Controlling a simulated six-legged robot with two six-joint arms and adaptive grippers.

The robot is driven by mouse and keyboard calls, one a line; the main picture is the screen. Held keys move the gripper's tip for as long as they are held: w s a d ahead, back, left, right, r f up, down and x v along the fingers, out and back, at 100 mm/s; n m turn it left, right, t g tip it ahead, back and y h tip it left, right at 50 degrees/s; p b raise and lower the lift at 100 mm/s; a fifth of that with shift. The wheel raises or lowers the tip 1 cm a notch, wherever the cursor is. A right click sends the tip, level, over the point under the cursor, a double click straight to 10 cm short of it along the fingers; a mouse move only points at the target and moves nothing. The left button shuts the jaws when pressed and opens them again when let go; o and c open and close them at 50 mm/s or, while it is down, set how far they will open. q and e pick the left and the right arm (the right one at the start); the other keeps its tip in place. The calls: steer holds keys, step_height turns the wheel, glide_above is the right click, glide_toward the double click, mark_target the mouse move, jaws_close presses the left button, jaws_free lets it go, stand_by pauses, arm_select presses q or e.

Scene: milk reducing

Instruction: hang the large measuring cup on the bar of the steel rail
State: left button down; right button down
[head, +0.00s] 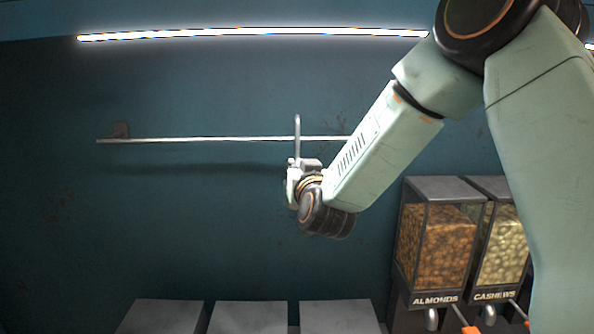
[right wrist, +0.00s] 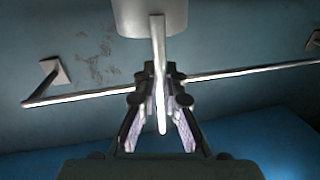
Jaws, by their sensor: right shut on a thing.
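The large measuring cup (right wrist: 150,15) shows at the top of the right wrist view as a pale grey body, cut off by the frame edge. Its flat, light handle (right wrist: 161,112) runs down between the fingers. My right gripper (head: 298,172) is shut on the handle; its fingers also show in the right wrist view (right wrist: 160,80). In the head view a thin grey upright piece (head: 297,135) rises above the gripper and crosses the rail's bar. The steel rail (head: 200,139) is a thin horizontal bar on the wall. Whether cup and bar touch, I cannot tell. My left gripper is out of view.
Almond (head: 436,245) and cashew (head: 503,245) dispensers stand at the lower right, below my right arm. Several grey box tops (head: 250,315) line the bottom edge. A light strip (head: 250,32) runs above. The left stretch of the bar is clear.

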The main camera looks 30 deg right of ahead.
steer(key=shift+w+d, duration=0.45)
steer(key=shift+d, duration=0.05)
steer(key=shift+x, duration=1.3)
steer(key=shift+s+d+f+b, duration=0.15)
steer(key=shift+f+b, duration=0.85)
steer(key=shift+f, duration=0.2)
steer(key=shift+w+f+b, duration=0.25)
steer(key=shift+f+b, duration=0.25)
steer(key=shift+f, duration=0.25)
steer(key=shift+s, duration=0.2)
steer(key=c, duration=1.4)
jaws_free()
steer(key=shift+w, duration=0.15)
steer(key=shift+c, duration=0.2)
steer(key=shift+o, duration=0.3)
steer(key=shift+s, duration=0.2)
